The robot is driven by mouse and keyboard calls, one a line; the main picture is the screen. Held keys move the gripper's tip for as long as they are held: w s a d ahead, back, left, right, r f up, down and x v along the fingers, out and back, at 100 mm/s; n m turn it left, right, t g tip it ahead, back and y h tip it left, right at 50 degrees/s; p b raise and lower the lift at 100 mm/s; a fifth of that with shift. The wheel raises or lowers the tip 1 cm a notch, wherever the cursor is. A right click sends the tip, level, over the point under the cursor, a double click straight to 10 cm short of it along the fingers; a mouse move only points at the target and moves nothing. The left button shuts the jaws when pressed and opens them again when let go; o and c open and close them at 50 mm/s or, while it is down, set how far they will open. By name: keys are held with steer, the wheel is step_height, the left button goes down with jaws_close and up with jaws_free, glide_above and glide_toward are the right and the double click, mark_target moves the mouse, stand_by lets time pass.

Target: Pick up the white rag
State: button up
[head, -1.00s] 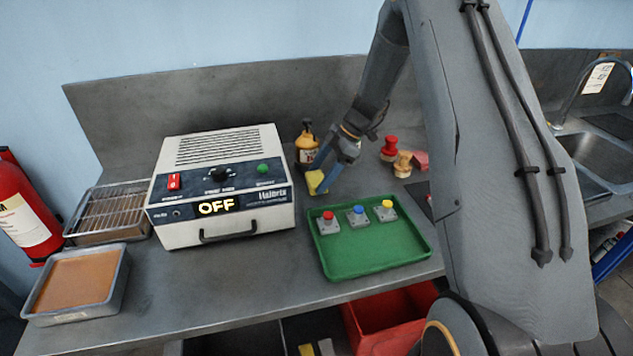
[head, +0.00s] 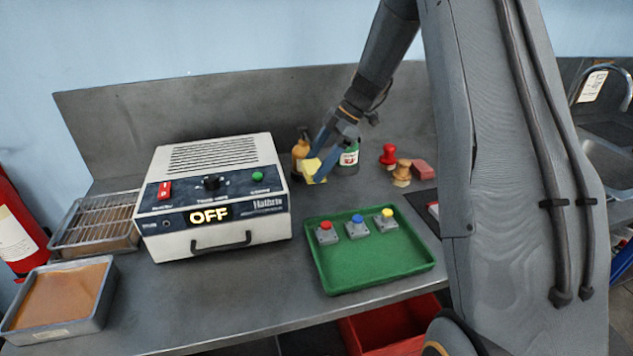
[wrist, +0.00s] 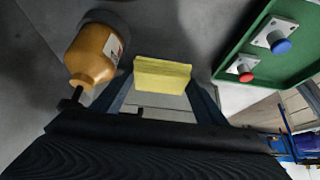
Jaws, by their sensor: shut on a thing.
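No white rag shows clearly in either view. My gripper (head: 318,166) is over the back of the bench, in front of the bottles. It is shut on a yellow block (head: 312,167) that looks like a sponge. In the wrist view the yellow block (wrist: 162,75) sits between the two fingertips of my gripper (wrist: 160,88). My arm hides part of the bench on the right.
An amber bottle (head: 299,152) and a green-labelled bottle (head: 349,157) stand close to my gripper. A green tray (head: 375,268) with several coloured buttons lies in front. A white-topped device reading OFF (head: 215,180) is left. Stamps and a red block (head: 423,170) are right.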

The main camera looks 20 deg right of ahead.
steer(key=s+d+b, duration=0.1)
steer(key=s+b, duration=0.1)
steer(key=s, duration=0.3)
steer(key=s+d+b, duration=0.1)
steer(key=s, duration=0.5)
steer(key=s+d+b, duration=0.1)
steer(key=s+b, duration=0.1)
steer(key=s, duration=0.4)
steer(key=shift+s+d+f+b, duration=0.2)
steer(key=shift+s+d+b, duration=0.05)
steer(key=shift+d+b, duration=0.1)
steer(key=shift+o, duration=1.4)
steer(key=shift+c, duration=0.5)
steer(key=shift+s+d, duration=0.1)
